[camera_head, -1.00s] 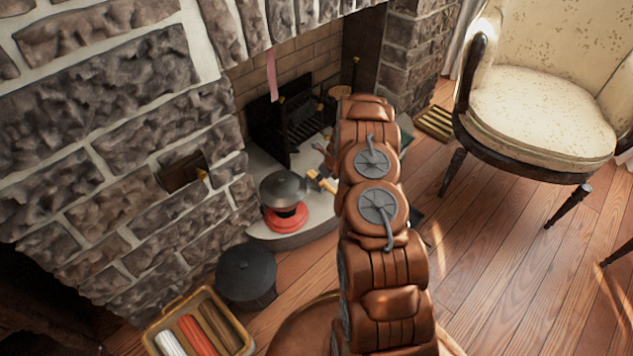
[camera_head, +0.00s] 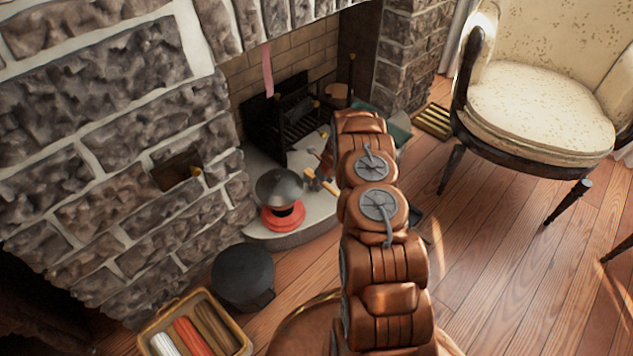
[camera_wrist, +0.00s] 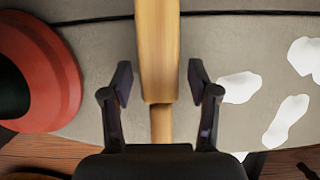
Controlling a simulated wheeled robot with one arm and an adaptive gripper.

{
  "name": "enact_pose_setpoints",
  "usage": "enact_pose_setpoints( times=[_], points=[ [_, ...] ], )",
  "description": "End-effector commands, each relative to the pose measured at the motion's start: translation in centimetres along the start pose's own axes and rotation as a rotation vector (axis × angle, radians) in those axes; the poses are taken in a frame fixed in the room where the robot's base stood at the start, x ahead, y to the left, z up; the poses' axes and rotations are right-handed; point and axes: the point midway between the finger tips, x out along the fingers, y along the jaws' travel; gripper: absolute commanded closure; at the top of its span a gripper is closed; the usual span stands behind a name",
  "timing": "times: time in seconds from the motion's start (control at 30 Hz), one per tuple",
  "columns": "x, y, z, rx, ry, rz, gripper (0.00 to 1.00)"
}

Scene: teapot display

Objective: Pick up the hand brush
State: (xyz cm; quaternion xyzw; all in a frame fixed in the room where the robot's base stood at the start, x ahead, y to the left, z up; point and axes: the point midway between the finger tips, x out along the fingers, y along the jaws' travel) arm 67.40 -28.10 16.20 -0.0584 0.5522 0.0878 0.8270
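A pale wooden handle (camera_wrist: 158,50), which looks like the hand brush's, runs from the top edge to the middle of the wrist view, with a narrower neck at its near end. My gripper (camera_wrist: 160,82) is open, with one finger on each side of the handle and a gap on both sides. The bristles are not visible in the wrist view. In the head view, a small yellow wooden piece (camera_head: 318,181) lies on the hearth beside my arm and may be the same brush. My gripper is hidden behind my arm there.
A grey dome on a red base (camera_head: 283,217) stands on the pale stone hearth (camera_head: 300,236), left of the handle; the red base shows in the wrist view (camera_wrist: 50,65). A black grate (camera_head: 285,115) stands behind. A dark pot (camera_head: 243,275) and a cream armchair (camera_head: 535,110) flank the floor.

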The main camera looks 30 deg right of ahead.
Motion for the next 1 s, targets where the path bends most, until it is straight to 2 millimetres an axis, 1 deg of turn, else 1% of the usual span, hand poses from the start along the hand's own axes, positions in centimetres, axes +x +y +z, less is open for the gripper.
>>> enact_pose_setpoints(
  times=[0.03, 0.07, 0.53, 0.83, 0.93, 1.0],
  points=[
    [0.0, 0.0, 0.0, 0.0, 0.0, 0.0, 0.48],
    [0.0, 0.0, 0.0, 0.0, 0.0, 0.0, 0.51],
    [0.0, 0.0, 0.0, 0.0, 0.0, 0.0, 1.0],
    [-0.2, 0.0, 0.1, -0.001, 0.0, 0.0, 1.0],
    [-0.8, 0.0, 0.4, -0.001, 0.0, 0.0, 1.0],
    [-1.6, 0.0, 0.8, 0.0, -0.001, -0.001, 1.0]
  ],
)
